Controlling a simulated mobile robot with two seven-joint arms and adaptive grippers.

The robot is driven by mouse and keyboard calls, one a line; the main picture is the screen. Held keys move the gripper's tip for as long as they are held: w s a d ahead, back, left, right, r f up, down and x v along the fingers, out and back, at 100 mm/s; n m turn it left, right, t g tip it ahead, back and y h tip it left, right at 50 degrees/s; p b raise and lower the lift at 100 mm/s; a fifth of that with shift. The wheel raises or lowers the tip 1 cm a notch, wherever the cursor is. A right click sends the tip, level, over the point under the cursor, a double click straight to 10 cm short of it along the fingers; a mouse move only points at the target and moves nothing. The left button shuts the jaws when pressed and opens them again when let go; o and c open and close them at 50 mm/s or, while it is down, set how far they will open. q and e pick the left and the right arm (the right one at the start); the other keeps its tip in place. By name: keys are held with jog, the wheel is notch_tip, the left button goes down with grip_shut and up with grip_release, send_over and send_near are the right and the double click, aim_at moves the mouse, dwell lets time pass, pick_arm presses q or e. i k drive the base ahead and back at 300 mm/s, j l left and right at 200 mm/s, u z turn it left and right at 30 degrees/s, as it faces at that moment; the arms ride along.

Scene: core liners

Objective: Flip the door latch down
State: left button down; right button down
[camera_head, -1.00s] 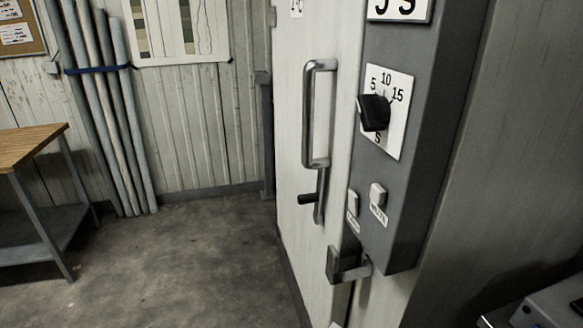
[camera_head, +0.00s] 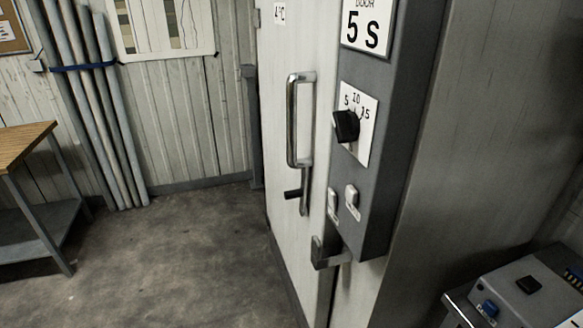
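The pale door (camera_head: 277,150) stands in the middle of the view and looks closed. It has a tall metal pull handle (camera_head: 291,122). Just below the handle is a small lever (camera_head: 305,192) with a dark knob (camera_head: 292,194) pointing left. Lower down, at the door's right edge, a grey metal latch-like piece (camera_head: 319,255) sticks out with its flat end upright. I cannot tell for certain which of these two is the door latch. Neither of my grippers shows, and nothing touches the door.
A grey control box (camera_head: 378,190) right of the door carries a black dial (camera_head: 346,125), two small switches and a "5 S" sign (camera_head: 365,25). A wooden-topped table (camera_head: 22,142) and leaning pipes (camera_head: 100,120) stand left. A grey device (camera_head: 535,290) sits lower right. The floor (camera_head: 190,260) before the door is clear.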

aim_at(301, 192)
jog(key=j+u, duration=0.1)
jog(key=j, duration=0.3)
jog(key=i+j+u, duration=0.1)
jog(key=j, duration=0.35)
jog(key=i+j+u, duration=0.1)
jog(key=j, duration=0.3)
